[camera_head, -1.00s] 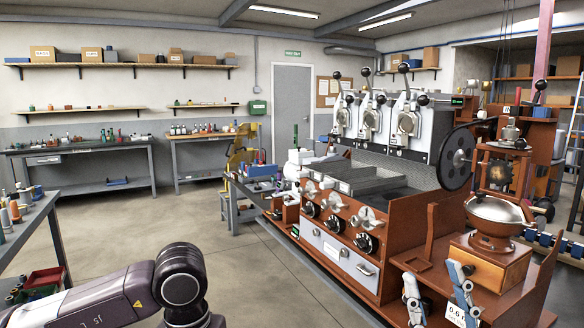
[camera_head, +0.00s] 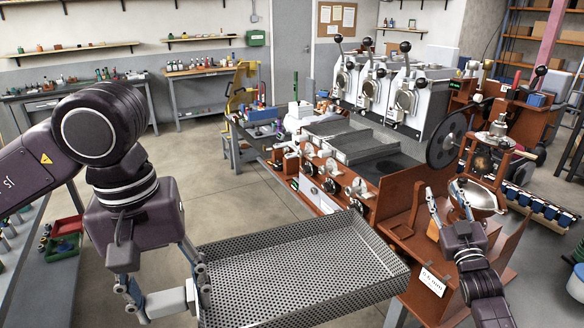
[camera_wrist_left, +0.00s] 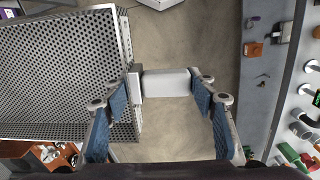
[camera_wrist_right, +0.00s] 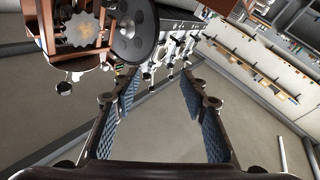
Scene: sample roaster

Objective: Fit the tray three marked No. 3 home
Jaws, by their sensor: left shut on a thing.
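A shallow perforated metal tray (camera_head: 300,262) is held in front of the machine, with its long side slanting across the lower middle of the head view. It fills the left of the left wrist view (camera_wrist_left: 60,75). My left gripper (camera_head: 172,300) is shut on the tray's pale handle block (camera_wrist_left: 166,83) at its left end. No number is readable on the tray. The roaster (camera_head: 350,190) stands behind it, with grey tray bays (camera_head: 345,138) on top, knobs along the front and levered heads behind.
A wooden ledge (camera_head: 400,255) with a "0.6 mm" card (camera_head: 432,282) lies beyond the tray's right end. A dark wheel (camera_head: 444,138) stands at the roaster's right. A bench with red and green bins (camera_head: 64,238) is at the left. Floor (camera_head: 215,190) between is clear.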

